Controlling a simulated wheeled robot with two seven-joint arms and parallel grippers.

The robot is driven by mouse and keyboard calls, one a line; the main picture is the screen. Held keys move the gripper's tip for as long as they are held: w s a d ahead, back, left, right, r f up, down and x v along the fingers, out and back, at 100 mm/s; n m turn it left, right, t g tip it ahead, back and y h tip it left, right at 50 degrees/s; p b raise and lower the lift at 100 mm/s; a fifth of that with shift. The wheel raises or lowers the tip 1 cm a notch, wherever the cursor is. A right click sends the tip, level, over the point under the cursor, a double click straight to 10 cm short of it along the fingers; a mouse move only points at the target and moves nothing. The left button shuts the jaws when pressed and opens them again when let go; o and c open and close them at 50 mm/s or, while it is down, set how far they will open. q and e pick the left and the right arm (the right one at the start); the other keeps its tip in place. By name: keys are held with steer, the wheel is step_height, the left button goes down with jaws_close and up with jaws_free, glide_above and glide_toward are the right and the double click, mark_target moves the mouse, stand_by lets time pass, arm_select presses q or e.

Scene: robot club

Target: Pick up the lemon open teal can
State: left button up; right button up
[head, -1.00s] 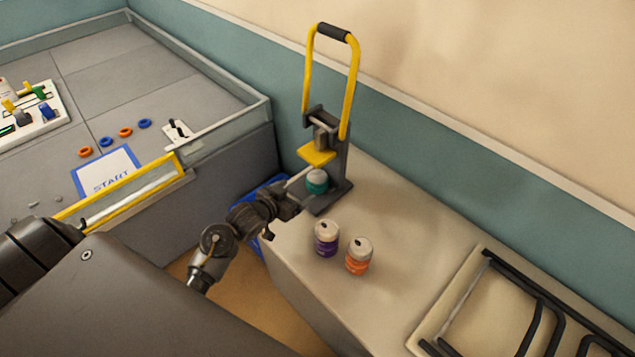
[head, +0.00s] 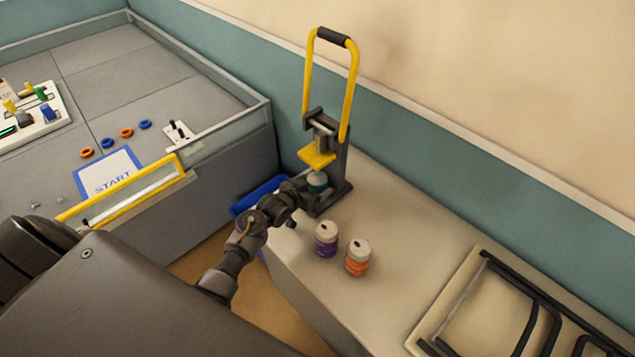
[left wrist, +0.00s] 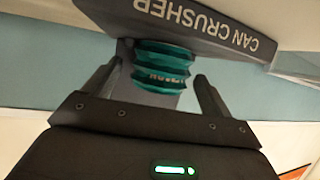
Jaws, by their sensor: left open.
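The teal can (head: 317,181) stands on the base of the can crusher (head: 333,165), under its yellow plate, partly hidden by my gripper in the head view. In the left wrist view the teal can (left wrist: 162,65) looks short and creased, with folded sides; its lettering is only partly readable. My left gripper (head: 306,190) is at the front of the crusher, close to the can. In the left wrist view its open fingers stand on either side of the can, with gaps visible. My right gripper is not in view.
A purple can (head: 326,240) and an orange can (head: 357,258) stand on the bench in front of the crusher. A board with black bars (head: 450,310) lies at the right. A blue bin (head: 258,195) is beside the bench, with a grey arena at the left.

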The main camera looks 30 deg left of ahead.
arm_select(q)
steer(key=shift+w+f, duration=0.25)
steer(key=shift+w, duration=0.4)
steer(key=c, duration=1.1)
steer(key=shift+r, duration=0.1)
steer(key=shift+r, duration=0.55)
step_height(320, 180, up, 2)
steer(key=shift+r+b, duration=0.1)
steer(key=shift+b, duration=0.3)
steer(key=s+b, duration=0.1)
steer(key=s, duration=0.5)
steer(key=s+a+b, duration=0.1)
steer(key=s, duration=0.5)
steer(key=s+a+b, duration=0.1)
steer(key=s, duration=0.5)
steer(key=shift+a, duration=0.2)
